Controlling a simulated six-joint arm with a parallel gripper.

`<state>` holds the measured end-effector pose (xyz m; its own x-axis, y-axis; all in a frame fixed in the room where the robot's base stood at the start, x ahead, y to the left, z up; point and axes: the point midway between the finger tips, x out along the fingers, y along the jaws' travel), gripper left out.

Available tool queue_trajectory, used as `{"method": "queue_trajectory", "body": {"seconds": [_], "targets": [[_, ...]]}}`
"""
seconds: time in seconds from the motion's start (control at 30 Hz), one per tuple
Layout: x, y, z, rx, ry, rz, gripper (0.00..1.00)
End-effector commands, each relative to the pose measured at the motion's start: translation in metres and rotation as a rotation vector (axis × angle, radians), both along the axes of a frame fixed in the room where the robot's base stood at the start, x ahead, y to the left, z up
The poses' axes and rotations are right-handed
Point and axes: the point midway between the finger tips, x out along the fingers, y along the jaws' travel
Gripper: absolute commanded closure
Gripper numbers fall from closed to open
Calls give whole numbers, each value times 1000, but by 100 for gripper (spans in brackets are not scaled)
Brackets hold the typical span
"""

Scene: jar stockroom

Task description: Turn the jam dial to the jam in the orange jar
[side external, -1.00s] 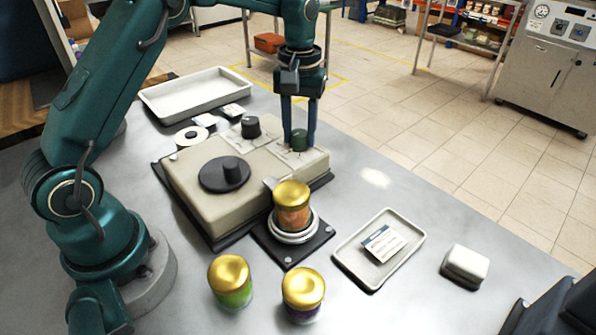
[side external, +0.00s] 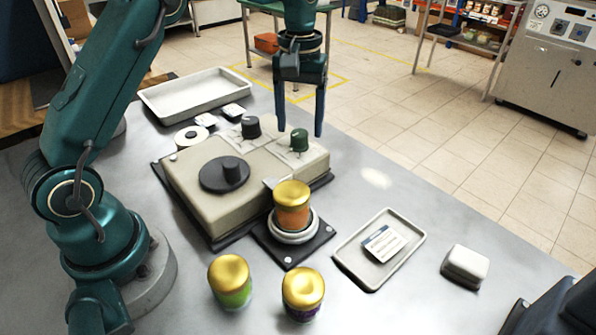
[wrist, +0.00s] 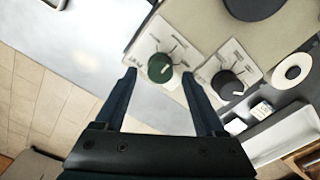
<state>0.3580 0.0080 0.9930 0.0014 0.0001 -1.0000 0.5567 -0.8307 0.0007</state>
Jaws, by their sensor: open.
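A beige machine (side external: 190,203) has a green dial (side external: 299,141) and a black dial (side external: 251,127) at its far edge, each on a marked white plate. The green dial's pointer marks are too small to read. My gripper (side external: 299,122) is open and empty, raised just above the green dial. In the wrist view the green dial (wrist: 160,69) shows between the fingertips, apart from them. The gold-lidded orange jar (side external: 292,211) stands upright on a round platform at the machine's front.
Gold-lidded green (side external: 231,284) and purple (side external: 303,295) jars stand in front. A small tray (side external: 360,272) holds a printed card; a white block (side external: 466,265) lies right of it. A large tray (side external: 160,112) and a white roll (side external: 190,138) sit behind. A black disc knob (side external: 224,174) tops the machine.

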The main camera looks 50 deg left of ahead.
Motion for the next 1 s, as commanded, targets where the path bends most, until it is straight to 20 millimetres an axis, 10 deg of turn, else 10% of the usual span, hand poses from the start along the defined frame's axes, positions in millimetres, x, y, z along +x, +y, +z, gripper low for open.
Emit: {"method": "queue_trajectory", "body": {"seconds": [0.67,1.0], "targets": [[0,-1,31,1,-8,-3,28],[-34,-18,105,21,-174,-57,28]]}}
